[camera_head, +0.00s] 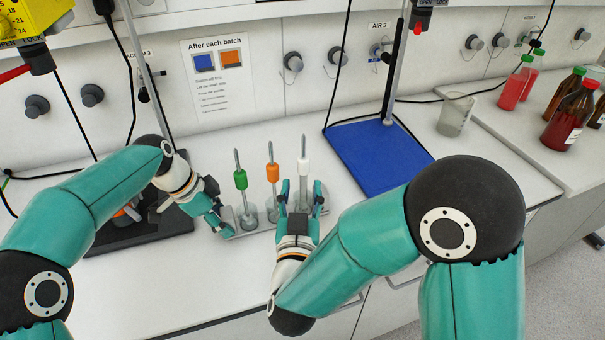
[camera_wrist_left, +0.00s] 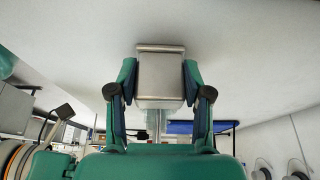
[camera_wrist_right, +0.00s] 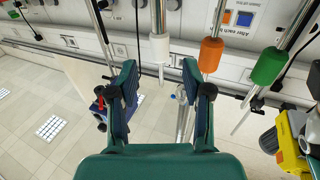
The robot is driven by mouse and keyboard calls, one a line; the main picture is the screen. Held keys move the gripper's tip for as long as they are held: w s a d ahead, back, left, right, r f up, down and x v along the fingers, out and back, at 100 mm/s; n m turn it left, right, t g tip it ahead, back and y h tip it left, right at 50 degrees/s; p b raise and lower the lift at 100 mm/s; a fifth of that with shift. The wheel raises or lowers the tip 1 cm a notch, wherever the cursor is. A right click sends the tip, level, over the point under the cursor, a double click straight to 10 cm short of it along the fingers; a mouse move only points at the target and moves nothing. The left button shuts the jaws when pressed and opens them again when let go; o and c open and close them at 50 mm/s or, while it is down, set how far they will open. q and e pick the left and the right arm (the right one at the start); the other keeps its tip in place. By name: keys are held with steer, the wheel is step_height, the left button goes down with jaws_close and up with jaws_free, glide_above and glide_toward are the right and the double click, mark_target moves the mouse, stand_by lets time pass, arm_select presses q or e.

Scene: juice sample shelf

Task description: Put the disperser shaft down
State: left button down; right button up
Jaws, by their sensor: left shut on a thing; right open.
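Three upright disperser shafts stand in a grey rack (camera_head: 264,224) on the bench: one with a green collar (camera_head: 240,180), one with an orange collar (camera_head: 272,173) and one with a white collar (camera_head: 303,167). My left gripper (camera_head: 226,221) is at the rack's left end. In the left wrist view it is shut on a grey metal block (camera_wrist_left: 160,78), seemingly that end. My right gripper (camera_head: 301,197) is open, its fingers on either side of the white-collared shaft's lower part. That shaft also shows between the fingers in the right wrist view (camera_wrist_right: 160,46), without visible contact.
A beaker (camera_head: 455,114) and bottles (camera_head: 571,112) are further right. A dark stand base (camera_head: 140,232) is left of the rack. The bench front is clear.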

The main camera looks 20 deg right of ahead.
steer(key=v, duration=0.5)
steer(key=shift+w, duration=0.1)
arm_select(q)
steer(key=shift+c, duration=2)
jaws_free()
